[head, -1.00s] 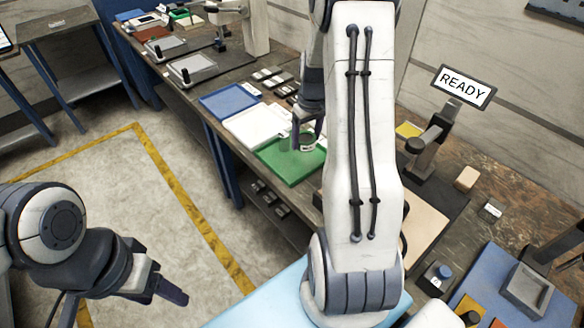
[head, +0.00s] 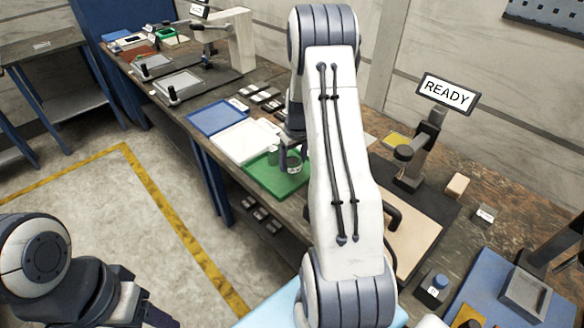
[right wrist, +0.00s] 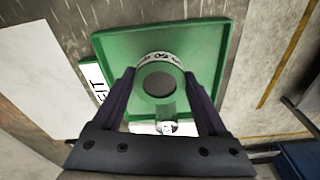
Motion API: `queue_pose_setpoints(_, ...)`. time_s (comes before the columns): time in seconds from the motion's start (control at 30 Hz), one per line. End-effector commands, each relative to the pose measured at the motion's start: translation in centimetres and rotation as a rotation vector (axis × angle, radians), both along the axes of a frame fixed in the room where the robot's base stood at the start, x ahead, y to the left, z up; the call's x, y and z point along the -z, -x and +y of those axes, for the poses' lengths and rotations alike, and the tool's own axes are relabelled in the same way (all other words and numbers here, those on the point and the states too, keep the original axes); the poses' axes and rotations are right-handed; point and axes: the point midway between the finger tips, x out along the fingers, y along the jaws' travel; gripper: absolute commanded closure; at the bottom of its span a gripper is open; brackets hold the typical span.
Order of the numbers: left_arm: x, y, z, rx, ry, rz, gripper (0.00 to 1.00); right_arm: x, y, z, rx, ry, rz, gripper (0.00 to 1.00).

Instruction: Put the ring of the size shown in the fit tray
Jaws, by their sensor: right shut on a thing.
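The green fit tray (head: 262,182) lies on the bench, and its FIT label (right wrist: 95,85) shows in the right wrist view. A small clear or metallic piece with a label (right wrist: 168,126) shows below the ring in the wrist view. My left gripper (head: 155,316) is cut off at the bottom left.
A white tray (head: 238,142) and a blue tray (head: 215,117) lie beside the green one. Several small dark blocks (head: 265,96) lie behind them. A stand with a READY sign (head: 447,95) is to the right. The floor (head: 90,220) at left is clear.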

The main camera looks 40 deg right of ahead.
Motion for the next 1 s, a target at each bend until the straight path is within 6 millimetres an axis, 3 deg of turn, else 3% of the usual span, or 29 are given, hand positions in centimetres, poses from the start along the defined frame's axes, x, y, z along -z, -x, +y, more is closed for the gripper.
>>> queue_pose_setpoints(0.37, -1.1, 0.0, 0.0, 0.000, 0.000, 0.000, 0.40, 3.9, -0.3, 0.2, 0.000, 0.000, 0.000, 1.00)
queue_pose_setpoints(0.77, -0.7, 0.0, 0.0, 0.000, 0.000, 0.000, 0.40, 4.6, -0.3, 0.2, 0.001, 0.001, -0.002, 1.00)
queue_pose_setpoints(0.8, -0.8, 0.0, 0.0, 0.000, 0.000, 0.000, 0.40, 4.5, -0.2, 0.2, 0.001, 0.001, -0.001, 0.09)
queue_pose_setpoints(0.83, -0.8, 0.0, 0.0, 0.000, 0.000, 0.000, 0.40, 4.5, -0.2, 0.2, 0.000, 0.001, -0.001, 0.00)
queue_pose_setpoints(1.0, -0.8, 0.0, 0.0, 0.000, 0.000, 0.000, 0.40, 4.5, -0.2, 0.2, 0.000, 0.001, 0.000, 0.00)
